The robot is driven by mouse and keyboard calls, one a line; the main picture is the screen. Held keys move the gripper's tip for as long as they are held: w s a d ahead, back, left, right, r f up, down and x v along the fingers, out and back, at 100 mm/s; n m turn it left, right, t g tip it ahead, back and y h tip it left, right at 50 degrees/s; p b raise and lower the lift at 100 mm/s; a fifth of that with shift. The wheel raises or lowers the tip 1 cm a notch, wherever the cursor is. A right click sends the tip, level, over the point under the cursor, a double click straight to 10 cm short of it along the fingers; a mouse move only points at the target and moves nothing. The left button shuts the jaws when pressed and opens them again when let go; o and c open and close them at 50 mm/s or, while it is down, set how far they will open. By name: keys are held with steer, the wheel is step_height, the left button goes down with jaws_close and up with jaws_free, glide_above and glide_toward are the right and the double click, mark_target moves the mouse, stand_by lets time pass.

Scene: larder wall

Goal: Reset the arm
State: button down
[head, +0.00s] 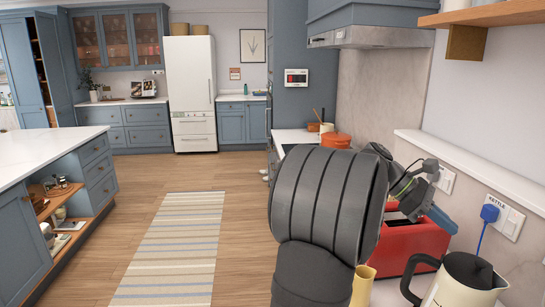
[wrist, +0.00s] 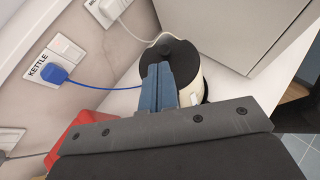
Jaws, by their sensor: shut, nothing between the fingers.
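My gripper (wrist: 160,72) shows in the wrist view with its two blue fingers together and nothing between them. In that view the fingertips overlap the dark lid of the cream kettle (wrist: 190,62); whether they touch it I cannot tell. In the head view my arm fills the lower middle, and part of my gripper (head: 440,218) shows above the red toaster (head: 400,245), left of and behind the kettle (head: 467,285). My arm hides part of the toaster and of the counter.
A blue plug (head: 489,213) sits in the wall socket marked KETTLE, its blue cord running down towards the kettle. A yellow cup (head: 362,287) stands beside my arm. An orange pot (head: 337,140) is farther back. A wooden shelf (head: 500,12) juts out above. Open floor lies left.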

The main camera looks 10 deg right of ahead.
steer(key=shift+w+a+f+g+h, duration=0.3)
steer(key=shift+w+a+g+h, duration=0.3)
steer(key=shift+g+h, duration=0.1)
steer(key=shift+w+a+f+g+h, duration=0.25)
steer(key=shift+w+a+g+h, duration=0.25)
steer(key=shift+w+g+h, duration=0.15)
